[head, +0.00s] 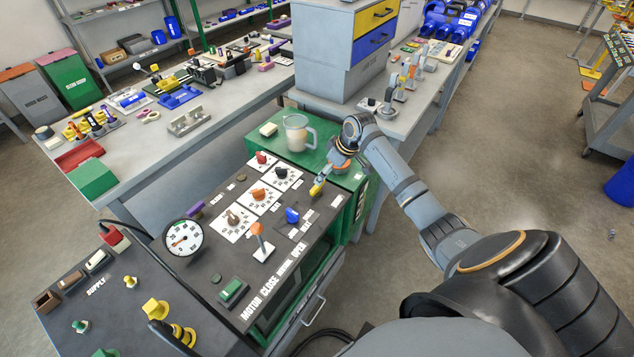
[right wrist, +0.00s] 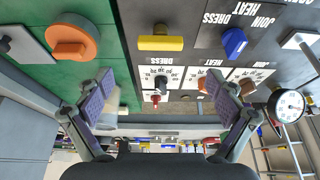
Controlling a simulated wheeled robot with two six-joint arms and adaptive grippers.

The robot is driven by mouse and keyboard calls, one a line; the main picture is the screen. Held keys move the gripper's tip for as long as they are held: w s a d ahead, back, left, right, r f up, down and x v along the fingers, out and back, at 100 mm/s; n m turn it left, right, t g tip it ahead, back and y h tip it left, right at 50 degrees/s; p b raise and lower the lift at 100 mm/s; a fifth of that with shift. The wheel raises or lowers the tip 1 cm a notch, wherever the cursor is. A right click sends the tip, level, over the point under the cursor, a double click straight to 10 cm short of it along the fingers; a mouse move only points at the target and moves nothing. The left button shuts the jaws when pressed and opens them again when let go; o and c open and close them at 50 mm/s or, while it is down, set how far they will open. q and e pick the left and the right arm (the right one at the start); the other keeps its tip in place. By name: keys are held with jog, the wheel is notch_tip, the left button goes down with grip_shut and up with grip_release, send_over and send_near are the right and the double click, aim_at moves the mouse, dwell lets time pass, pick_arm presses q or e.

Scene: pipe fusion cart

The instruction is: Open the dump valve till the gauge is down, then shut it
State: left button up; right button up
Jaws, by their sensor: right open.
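The round pressure gauge (head: 184,237) with a white face stands at the left of the dark control panel (head: 215,265). It also shows at the right of the right wrist view (right wrist: 289,105); its reading is too small to tell. A yellow bar handle (head: 319,186) sits near the panel's right edge, and upper middle in the right wrist view (right wrist: 162,43). No label names it the dump valve legibly. My right gripper (right wrist: 160,97) is open and empty, its two fingers spread apart, close to the yellow handle but not closed around it. My left gripper is not in view.
A blue knob (head: 292,215) and an orange-topped lever (head: 257,235) are close to the yellow handle. An orange round knob (right wrist: 72,41) is on the green surface beside it. A clear jug (head: 298,134) stands behind. A green button (head: 232,290) is at the front.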

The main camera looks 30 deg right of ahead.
aim_at(317, 189)
jog(key=x, duration=0.9)
jog(key=shift+r, duration=0.1)
jog(key=shift+p, duration=0.3)
jog(key=c, duration=1.2)
